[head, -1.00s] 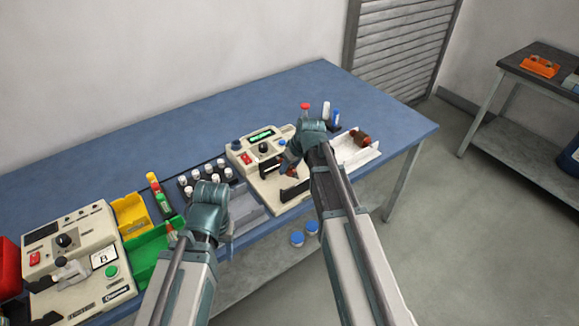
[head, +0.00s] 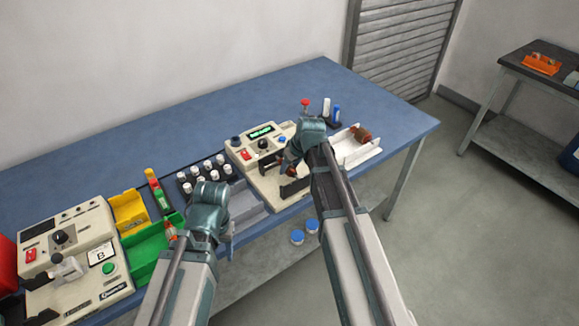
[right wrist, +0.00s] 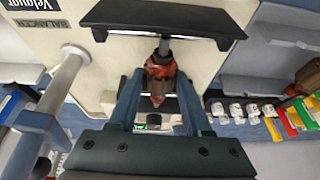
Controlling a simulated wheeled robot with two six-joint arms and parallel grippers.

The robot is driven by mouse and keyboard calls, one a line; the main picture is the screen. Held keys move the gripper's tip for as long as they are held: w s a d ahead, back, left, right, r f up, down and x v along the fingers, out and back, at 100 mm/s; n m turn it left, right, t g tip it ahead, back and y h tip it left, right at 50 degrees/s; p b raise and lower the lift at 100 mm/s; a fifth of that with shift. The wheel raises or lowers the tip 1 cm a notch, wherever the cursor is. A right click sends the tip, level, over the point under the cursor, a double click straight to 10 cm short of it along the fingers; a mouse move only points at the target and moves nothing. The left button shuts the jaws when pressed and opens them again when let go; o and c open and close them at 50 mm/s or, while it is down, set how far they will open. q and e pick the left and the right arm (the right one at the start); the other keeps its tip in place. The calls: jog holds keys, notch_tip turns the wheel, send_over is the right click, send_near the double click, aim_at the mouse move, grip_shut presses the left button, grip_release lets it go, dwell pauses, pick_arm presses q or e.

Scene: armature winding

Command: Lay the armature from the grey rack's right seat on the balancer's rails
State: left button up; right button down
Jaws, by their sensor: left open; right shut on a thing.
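My right gripper (right wrist: 160,105) is shut on the armature (right wrist: 160,72), which has reddish-brown windings and a shaft. It holds it over the beige balancer (right wrist: 265,12), close to a black rail (right wrist: 165,18). I cannot tell whether the shaft rests on the rails. In the head view the armature (head: 286,168) shows beside my right gripper (head: 292,157), in front of the balancer's lit display (head: 261,131). The grey rack (head: 248,210) is left of the balancer, partly hidden by my left arm.
A white tray (head: 365,153) with a brown armature (head: 360,133) stands right of the balancer. To the left are white-capped bottles (head: 207,172), a green bin (head: 150,250), a yellow bin (head: 128,210) and another beige machine (head: 75,260). The blue table's back is clear.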

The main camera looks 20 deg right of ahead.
jog(key=shift+f+b, duration=0.35)
dwell(0.3)
jog(key=shift+c, duration=1.3)
grip_release()
jog(key=p+v, duration=1.2)
jog(key=v, duration=0.1)
jog(key=shift+r+p, duration=0.4)
jog(key=shift+s+d, duration=0.1)
